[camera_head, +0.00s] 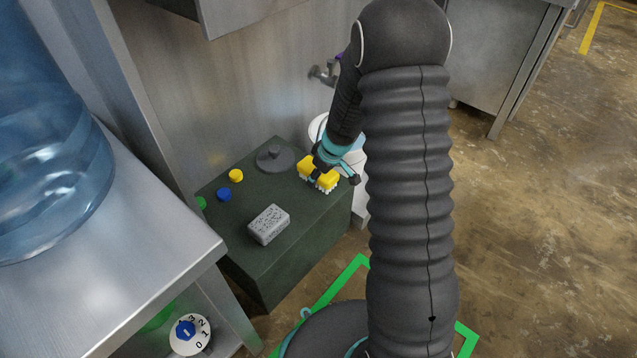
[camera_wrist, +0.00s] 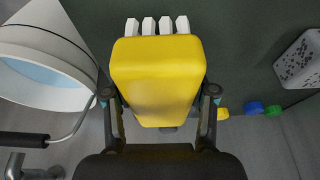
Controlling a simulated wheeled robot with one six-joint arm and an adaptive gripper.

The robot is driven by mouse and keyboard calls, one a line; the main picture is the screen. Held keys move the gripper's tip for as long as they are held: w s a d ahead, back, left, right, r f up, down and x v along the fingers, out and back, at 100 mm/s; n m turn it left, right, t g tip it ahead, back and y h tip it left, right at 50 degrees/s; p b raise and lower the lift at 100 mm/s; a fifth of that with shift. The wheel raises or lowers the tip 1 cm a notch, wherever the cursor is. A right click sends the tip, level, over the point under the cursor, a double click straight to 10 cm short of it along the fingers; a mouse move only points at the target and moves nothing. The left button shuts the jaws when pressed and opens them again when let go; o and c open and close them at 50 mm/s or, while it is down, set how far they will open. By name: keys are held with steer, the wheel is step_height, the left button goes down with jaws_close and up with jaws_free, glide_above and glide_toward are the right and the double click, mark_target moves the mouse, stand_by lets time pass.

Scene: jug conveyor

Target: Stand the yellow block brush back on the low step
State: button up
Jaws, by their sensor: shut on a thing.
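The yellow block brush (camera_head: 318,172) has a yellow body and white bristle tufts. My gripper (camera_head: 333,176) is shut on it, with one finger on each side in the wrist view (camera_wrist: 158,92). The brush (camera_wrist: 156,78) fills the middle of that view, with its tufts towards the top. In the head view the tufts point down, over the right part of the dark green low step (camera_head: 240,278). I cannot tell whether they touch its top. The step's top (camera_wrist: 240,45) also shows behind the brush in the wrist view.
On the step are a speckled grey block (camera_head: 269,225), a grey round lid (camera_head: 275,157), and yellow (camera_head: 236,175), blue (camera_head: 224,195) and green (camera_head: 201,203) caps. A white bucket (camera_wrist: 45,95) stands close beside the brush. A tap (camera_head: 322,74) is on the wall behind.

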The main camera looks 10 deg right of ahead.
steer(key=shift+f, duration=0.8)
steer(key=shift+f, duration=0.15)
steer(key=o, duration=1.2)
steer(key=shift+o, duration=0.2)
